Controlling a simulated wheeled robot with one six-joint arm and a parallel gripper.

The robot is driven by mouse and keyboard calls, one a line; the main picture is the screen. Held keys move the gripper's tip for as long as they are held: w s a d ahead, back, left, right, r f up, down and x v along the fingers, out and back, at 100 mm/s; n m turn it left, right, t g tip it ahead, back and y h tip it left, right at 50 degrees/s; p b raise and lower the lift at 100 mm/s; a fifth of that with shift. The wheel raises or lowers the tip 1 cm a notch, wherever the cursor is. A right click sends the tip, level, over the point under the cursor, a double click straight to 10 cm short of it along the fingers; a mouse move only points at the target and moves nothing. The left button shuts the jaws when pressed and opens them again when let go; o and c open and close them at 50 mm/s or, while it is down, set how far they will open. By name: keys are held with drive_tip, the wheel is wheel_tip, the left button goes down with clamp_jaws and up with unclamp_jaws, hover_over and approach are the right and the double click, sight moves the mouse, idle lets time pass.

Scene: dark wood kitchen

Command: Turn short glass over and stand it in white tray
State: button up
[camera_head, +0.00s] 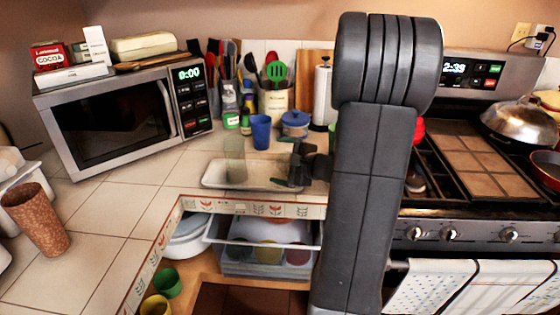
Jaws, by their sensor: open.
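A translucent grey-green glass (235,160) stands upright on the left part of the white tray (212,184), on the tiled counter. I cannot tell which end of the glass is up. My gripper (287,163) is over the right part of the tray, to the right of the glass and apart from it. Its dark fingers are open and empty, pointing left. My forearm and gripper hide the right end of the tray.
A blue cup (261,131) and a blue-lidded jar (295,124) stand behind the tray. A microwave (125,115) is at the left, and a brown tumbler (36,218) is nearer. The stove (470,170) is at the right. An open drawer (262,238) sits below the counter edge.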

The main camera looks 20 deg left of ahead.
drive_tip(key=v, duration=1.3)
drive_tip(key=shift+d, duration=0.15)
drive_tip(key=x, duration=1.3)
drive_tip(key=shift+w+a, duration=0.1)
drive_tip(key=shift+a, duration=0.3)
wheel_tip(320, 180, up, 2)
drive_tip(key=shift+r+p, duration=0.1)
drive_tip(key=shift+p, duration=0.7)
drive_tip(key=shift+r, duration=0.35)
